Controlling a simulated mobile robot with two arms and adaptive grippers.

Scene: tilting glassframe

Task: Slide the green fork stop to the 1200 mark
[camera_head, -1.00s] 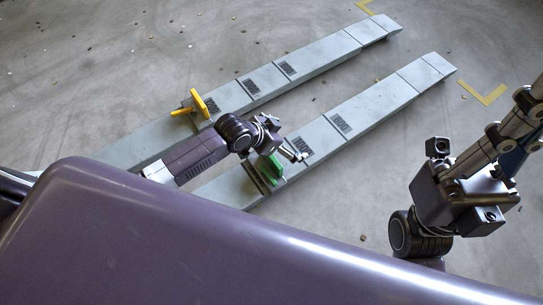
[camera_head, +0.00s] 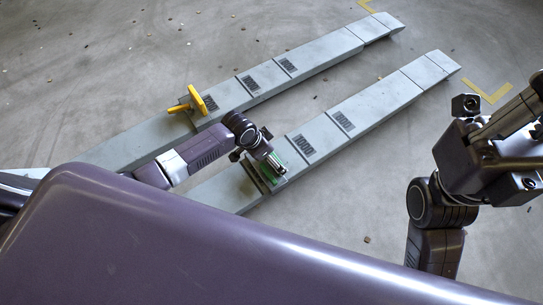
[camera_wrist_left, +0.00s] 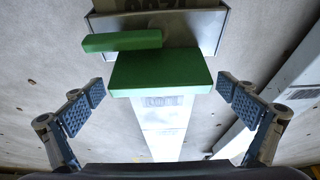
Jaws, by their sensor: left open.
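The green fork stop (camera_head: 275,174) sits on the nearer grey fork (camera_head: 393,95), below the 1000 mark (camera_head: 303,146). A further printed mark (camera_head: 343,120) lies up the fork; its digits are too small to read surely. My left gripper (camera_head: 270,158) is over the stop and partly hides it. In the left wrist view, the stop (camera_wrist_left: 160,70) shows as a green block with a bar beside it. The left fingers (camera_wrist_left: 160,92) are spread wide on either side, apart from it. My right gripper (camera_head: 522,132) is at the right edge, its tips not clearly shown.
A yellow stop (camera_head: 198,101) sits on the farther fork (camera_head: 325,50), which also bears printed marks. Concrete floor (camera_head: 230,35) with small scattered debris surrounds the forks. Yellow floor markings (camera_head: 488,93) lie at the right. The nearer fork is clear beyond the 1000 mark.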

